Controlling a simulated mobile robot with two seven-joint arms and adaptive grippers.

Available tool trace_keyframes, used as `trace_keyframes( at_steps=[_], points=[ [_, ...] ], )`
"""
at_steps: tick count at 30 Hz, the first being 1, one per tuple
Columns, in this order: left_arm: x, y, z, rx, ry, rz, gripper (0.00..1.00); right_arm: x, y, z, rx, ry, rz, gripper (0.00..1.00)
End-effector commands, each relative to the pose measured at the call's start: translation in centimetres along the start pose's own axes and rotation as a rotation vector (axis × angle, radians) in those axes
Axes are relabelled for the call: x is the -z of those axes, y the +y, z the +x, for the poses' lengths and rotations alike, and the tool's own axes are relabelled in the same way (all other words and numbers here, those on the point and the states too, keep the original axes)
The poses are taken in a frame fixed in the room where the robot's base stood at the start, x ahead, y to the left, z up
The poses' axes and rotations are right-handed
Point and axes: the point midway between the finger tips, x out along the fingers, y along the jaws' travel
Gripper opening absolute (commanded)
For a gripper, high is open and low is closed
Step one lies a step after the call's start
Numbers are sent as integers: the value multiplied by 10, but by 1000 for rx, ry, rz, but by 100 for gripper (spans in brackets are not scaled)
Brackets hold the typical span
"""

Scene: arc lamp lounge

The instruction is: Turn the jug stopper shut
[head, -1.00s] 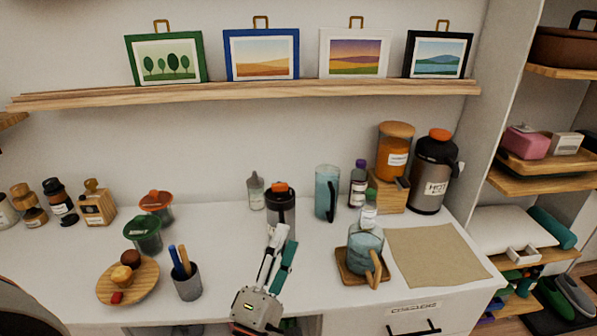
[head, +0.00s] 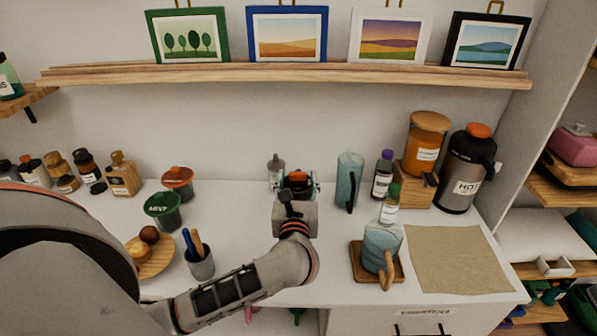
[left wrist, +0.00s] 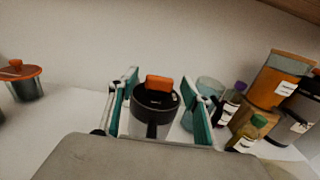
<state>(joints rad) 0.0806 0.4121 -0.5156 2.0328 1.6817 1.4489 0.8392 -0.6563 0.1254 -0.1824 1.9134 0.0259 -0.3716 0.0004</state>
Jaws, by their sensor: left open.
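A dark jug (left wrist: 154,119) with an orange stopper (left wrist: 159,83) stands upright on the white counter near the back wall. In the head view, only its orange stopper (head: 297,177) and dark top show above my left gripper (head: 294,188); the gripper hides the rest. My left gripper is open, its teal-padded fingers on either side of the jug's top. In the left wrist view, the fingers flank the jug with gaps showing, and the orange stopper stands up from the dark lid between them. My right gripper is not in view.
A glass jug (head: 380,249) sits on a wooden coaster. A pen cup (head: 200,263) is near my left forearm. A tan mat (head: 457,260) lies bare at right.

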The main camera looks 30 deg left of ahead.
Motion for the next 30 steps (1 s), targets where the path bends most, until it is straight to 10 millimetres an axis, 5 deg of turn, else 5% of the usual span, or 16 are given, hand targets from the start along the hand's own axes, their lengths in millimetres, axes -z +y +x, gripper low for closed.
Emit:
trace_keyframes(
  at_steps=[6, 16, 21, 30],
  points=[
    [0, 0, 22, 0, 0, 2, 49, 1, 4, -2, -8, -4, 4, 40],
    [0, 0, 25, 0, -1, 1, 49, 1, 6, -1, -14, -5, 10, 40],
    [0, 0, 25, 0, -1, 1, 9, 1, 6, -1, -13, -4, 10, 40],
    [1, 0, 25, 20, -1, 2, 9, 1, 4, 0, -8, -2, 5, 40]
  ],
)
